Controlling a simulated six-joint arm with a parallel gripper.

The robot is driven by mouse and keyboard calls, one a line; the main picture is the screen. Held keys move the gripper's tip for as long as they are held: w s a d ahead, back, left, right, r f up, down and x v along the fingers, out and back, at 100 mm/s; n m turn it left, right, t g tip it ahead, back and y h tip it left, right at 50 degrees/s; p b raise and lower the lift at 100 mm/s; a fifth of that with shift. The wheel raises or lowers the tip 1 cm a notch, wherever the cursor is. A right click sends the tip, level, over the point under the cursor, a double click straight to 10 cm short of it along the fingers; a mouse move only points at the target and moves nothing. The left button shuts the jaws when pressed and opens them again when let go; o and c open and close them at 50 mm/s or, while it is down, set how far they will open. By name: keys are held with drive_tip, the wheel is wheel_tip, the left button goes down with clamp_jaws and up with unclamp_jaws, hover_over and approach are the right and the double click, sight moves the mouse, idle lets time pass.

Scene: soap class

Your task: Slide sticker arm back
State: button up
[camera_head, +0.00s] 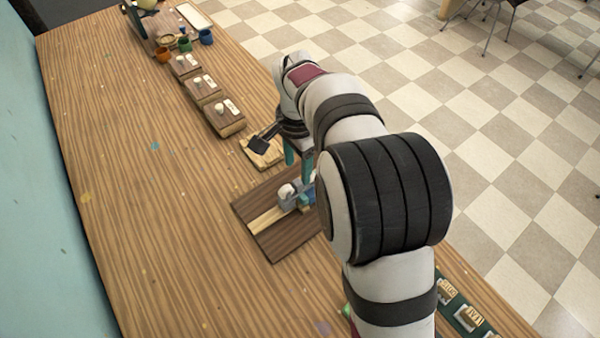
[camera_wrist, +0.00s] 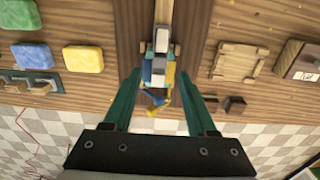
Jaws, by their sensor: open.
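The sticker arm (camera_head: 285,192), a small white, grey and blue mechanism, sits on a dark wooden board (camera_head: 260,212) with a pale lengthwise strip. In the wrist view the sticker arm (camera_wrist: 160,58) shows white, blue and yellow parts, with a yellow and blue piece at its near end. My gripper (camera_head: 299,172) is over the right end of the board, partly hidden by my arm. In the wrist view my open gripper (camera_wrist: 160,76) has one teal finger on each side of the mechanism. Visible gaps separate them from it.
A pale wooden tray (camera_head: 262,153) lies just behind the board, with several brown blocks bearing white labels (camera_head: 203,87) beyond. In the wrist view, green, yellow and blue soaps (camera_wrist: 83,58) lie left. The table's left part is mostly clear.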

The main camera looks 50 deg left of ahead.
sight(297, 182)
wheel_tip(297, 182, down, 5)
drive_tip(key=shift+f, duration=0.15)
clamp_jaws()
idle(1.4)
